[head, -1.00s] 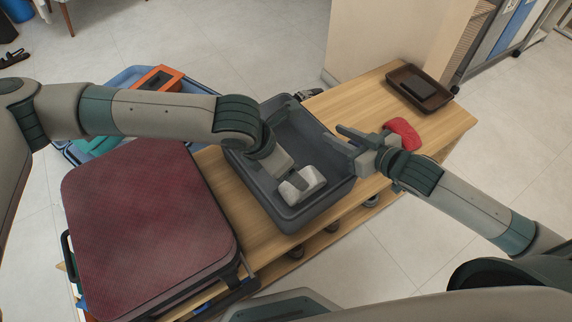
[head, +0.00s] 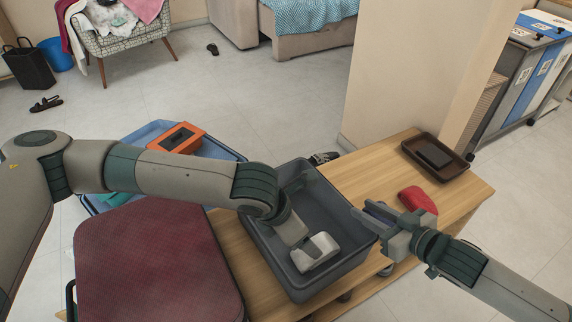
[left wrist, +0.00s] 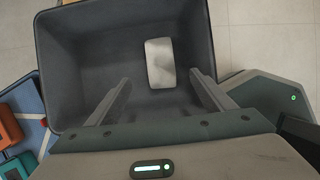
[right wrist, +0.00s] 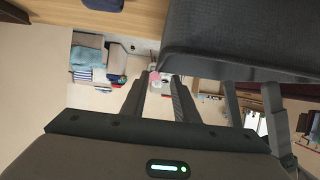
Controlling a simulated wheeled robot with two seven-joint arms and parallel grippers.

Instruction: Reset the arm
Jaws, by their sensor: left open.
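My left arm reaches over a dark grey bin (head: 268,255) on the wooden table. My left gripper (left wrist: 160,88) is open above the bin in the left wrist view, its fingers well apart. A white block-shaped item (left wrist: 160,63) lies inside the bin beyond the fingers, not gripped. In the head view my left fingers are hidden. My right gripper (head: 368,212) is at the bin's right side, near the rim, with nothing between its fingers. In the right wrist view its fingers (right wrist: 158,92) stand apart by a narrow gap.
A red folded item (head: 417,201) and a brown tray (head: 437,157) with a dark object lie on the table (head: 375,165). A closed maroon suitcase (head: 155,265) is at left. Behind it is a blue container (head: 150,132) with an orange box (head: 176,138). A pillar (head: 400,80) stands behind the table.

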